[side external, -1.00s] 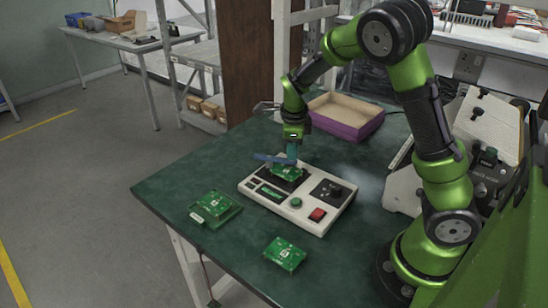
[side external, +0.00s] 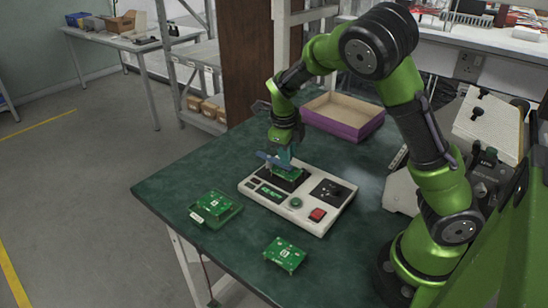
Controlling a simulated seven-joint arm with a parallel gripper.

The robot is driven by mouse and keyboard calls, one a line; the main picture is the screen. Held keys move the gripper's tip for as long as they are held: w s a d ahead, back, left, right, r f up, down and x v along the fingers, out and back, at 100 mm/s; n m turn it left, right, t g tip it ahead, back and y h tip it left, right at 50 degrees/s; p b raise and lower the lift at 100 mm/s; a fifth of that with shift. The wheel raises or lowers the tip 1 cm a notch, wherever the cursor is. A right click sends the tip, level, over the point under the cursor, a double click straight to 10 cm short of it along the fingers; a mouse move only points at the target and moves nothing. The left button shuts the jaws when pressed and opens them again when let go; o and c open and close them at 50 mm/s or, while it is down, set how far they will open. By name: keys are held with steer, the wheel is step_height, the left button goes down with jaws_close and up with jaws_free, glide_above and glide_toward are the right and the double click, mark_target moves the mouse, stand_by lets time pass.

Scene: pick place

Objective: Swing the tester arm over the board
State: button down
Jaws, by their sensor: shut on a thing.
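The tester (side external: 325,217) is a white box with a dark display, a green button, a red switch and a black knob panel. A green board (side external: 288,175) lies in the dark nest at its far-left part. The blue tester arm (side external: 267,158) crosses at the far edge of this board, partly hidden by my gripper. My gripper (side external: 284,158) points down at the blue arm and is shut on it. The fingertips are small here, and the exact contact is hard to see.
A green board (side external: 214,203) lies in a green tray at the left table edge. Another green board (side external: 285,254) lies on the front of the table. A purple-sided open box (side external: 345,118) stands behind the tester.

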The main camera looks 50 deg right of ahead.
steer(key=shift+w, duration=0.1)
steer(key=c, duration=0.9)
jaws_free()
steer(key=shift+c, duration=0.2)
steer(key=a+r, duration=0.3)
steer(key=r, duration=1.3)
steer(key=shift+s+r, duration=0.3)
steer(key=shift+s, duration=0.05)
steer(key=shift+a, duration=0.1)
